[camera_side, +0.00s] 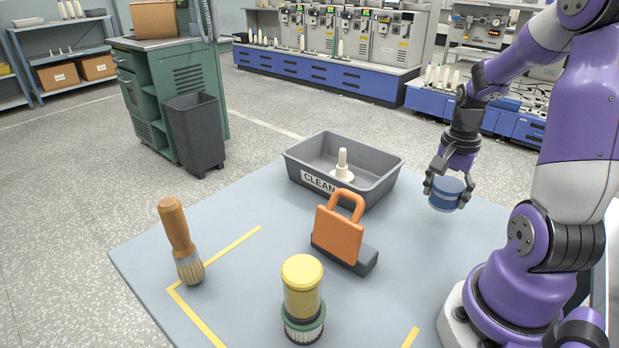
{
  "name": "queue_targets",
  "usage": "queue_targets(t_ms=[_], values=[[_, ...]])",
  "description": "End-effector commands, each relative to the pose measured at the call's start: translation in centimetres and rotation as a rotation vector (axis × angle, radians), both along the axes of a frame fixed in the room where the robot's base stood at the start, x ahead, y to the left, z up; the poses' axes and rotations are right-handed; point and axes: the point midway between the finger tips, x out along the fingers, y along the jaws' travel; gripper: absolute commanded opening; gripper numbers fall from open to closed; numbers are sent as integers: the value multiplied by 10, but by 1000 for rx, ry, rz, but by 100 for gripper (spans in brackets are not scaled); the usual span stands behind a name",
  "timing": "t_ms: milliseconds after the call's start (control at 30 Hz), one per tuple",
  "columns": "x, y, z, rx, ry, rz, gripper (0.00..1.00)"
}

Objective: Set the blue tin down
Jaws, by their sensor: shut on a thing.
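The blue tin (445,194) is a short round can at the right of the table. My gripper (448,188) points down and is shut on the tin, with a finger on either side of it. The tin seems held a little above the table top; the exact gap below it is hard to tell. The pale blue-grey table (228,222) lies under it.
A grey tray (379,187) marked "CLEAN" holds a white bobbin (342,166). An orange-handled block (338,236), a yellow and green cylinder (302,298) and a wooden brush (180,242) stand on the table. Yellow tape (215,258) marks corners. Table around the tin is clear.

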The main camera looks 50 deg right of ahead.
Motion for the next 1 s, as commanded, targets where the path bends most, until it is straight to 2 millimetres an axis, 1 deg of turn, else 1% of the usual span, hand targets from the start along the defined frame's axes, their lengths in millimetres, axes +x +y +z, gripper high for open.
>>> queue_targets(t_ms=[67,200,300,667,700,733,1000], values=[[-1,-1,-8,4,3,0,15],[-1,0,-31,5,4,1,15],[-1,-1,-40,2,2,1,15],[0,-1,-43,1,1,0,15],[0,-1,-43,1,1,0,87],[0,-1,-43,1,1,0,100],[0,-1,-43,0,1,0,100]])
